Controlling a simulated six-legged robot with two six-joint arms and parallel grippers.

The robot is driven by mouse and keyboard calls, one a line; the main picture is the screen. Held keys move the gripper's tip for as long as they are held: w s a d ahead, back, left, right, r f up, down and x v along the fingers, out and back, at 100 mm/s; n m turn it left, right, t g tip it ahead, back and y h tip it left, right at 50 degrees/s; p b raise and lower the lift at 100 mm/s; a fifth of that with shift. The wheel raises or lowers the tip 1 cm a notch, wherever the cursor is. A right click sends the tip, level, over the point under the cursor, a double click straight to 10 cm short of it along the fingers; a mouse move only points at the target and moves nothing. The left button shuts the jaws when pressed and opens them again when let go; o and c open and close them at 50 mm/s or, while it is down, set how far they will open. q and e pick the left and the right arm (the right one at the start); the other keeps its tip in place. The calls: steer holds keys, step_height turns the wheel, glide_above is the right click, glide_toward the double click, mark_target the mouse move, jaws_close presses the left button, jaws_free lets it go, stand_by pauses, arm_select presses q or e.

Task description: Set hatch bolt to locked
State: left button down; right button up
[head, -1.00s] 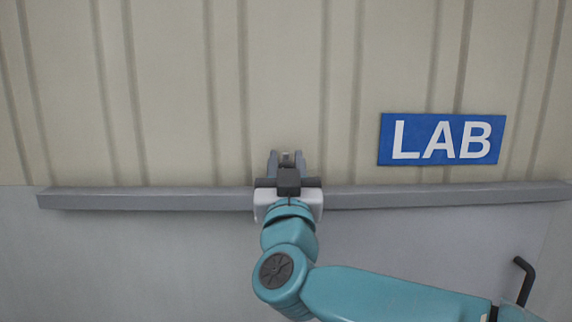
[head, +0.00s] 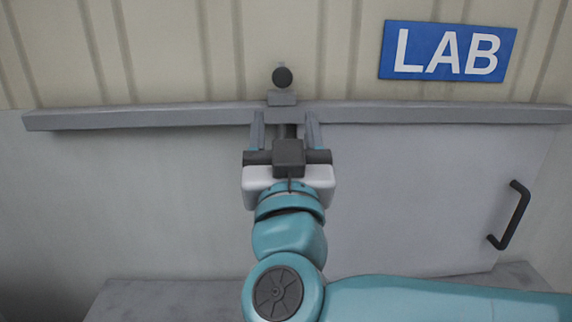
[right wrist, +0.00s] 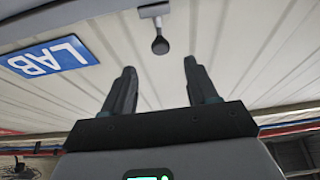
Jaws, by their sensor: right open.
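The bolt shows as a dark round knob (head: 282,77) on a small grey mount (head: 282,98), at the middle of the long grey rail. My right gripper (head: 285,120) is open, its two fingers pointing up at the rail, just below the knob and apart from it. In the right wrist view the knob (right wrist: 159,46) hangs ahead of the gap between the open fingers (right wrist: 160,70), with nothing between them. No locked or unlocked marking can be read. My left gripper is not in view.
The grey rail (head: 120,117) crosses the wall under beige ribbed panelling. A blue LAB sign (head: 447,51) is at the upper right. A pale door panel (head: 420,200) with a black handle (head: 514,215) lies below the rail. A grey ledge (head: 150,300) runs along the bottom.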

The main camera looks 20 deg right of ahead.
steer(key=v, duration=0.4)
steer(key=shift+w+b, duration=0.1)
steer(key=shift+b, duration=0.2)
steer(key=shift+f, duration=0.1)
